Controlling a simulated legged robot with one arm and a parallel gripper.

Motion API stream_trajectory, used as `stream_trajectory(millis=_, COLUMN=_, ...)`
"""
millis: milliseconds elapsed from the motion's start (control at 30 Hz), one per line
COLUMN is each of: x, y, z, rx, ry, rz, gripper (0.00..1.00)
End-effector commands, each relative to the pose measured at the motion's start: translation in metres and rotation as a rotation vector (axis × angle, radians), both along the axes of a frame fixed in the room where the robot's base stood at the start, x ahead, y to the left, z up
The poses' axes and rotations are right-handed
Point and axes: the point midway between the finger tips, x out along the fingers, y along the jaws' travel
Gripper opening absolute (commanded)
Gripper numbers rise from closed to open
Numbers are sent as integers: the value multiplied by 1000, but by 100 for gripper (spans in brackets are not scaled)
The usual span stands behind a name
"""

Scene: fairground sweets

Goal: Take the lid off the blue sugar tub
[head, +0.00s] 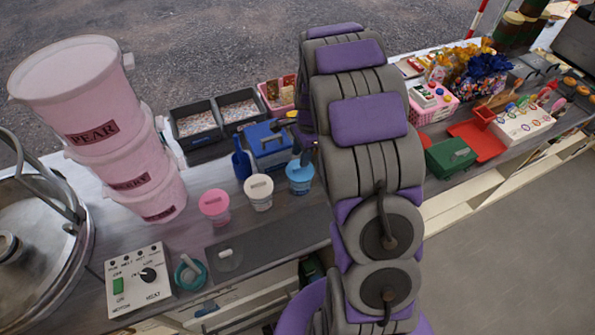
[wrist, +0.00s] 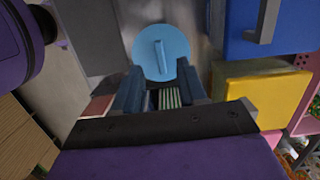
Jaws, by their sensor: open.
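The blue sugar tub (head: 299,181) stands upright on the counter, at the right end of a row with a pink tub and a cream tub. Its light blue round lid (wrist: 174,67) is on, with a raised bar handle (wrist: 159,54) across the middle. In the wrist view my gripper (wrist: 160,84) is open, its two dark fingers pointing at the near side of the lid. No contact with the handle shows. In the head view my arm hides most of the gripper, which is close to the tub.
The pink tub (head: 214,206) and cream tub (head: 259,192) stand left of the blue one. A blue scoop (head: 241,163) and blue case (head: 268,147) are behind. A yellow block (wrist: 262,98) lies right of my fingers. Stacked pink buckets (head: 95,110) stand far left.

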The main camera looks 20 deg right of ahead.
Motion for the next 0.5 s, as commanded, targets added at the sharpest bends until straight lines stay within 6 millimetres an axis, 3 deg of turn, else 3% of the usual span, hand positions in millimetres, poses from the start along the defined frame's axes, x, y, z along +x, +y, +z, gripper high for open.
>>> stream_trajectory(millis=300, x=0, y=7, z=-43, rx=2, ry=6, rz=0, gripper=42)
stream_trajectory(millis=500, x=0, y=11, z=-49, rx=-1, ry=3, rz=0, gripper=42)
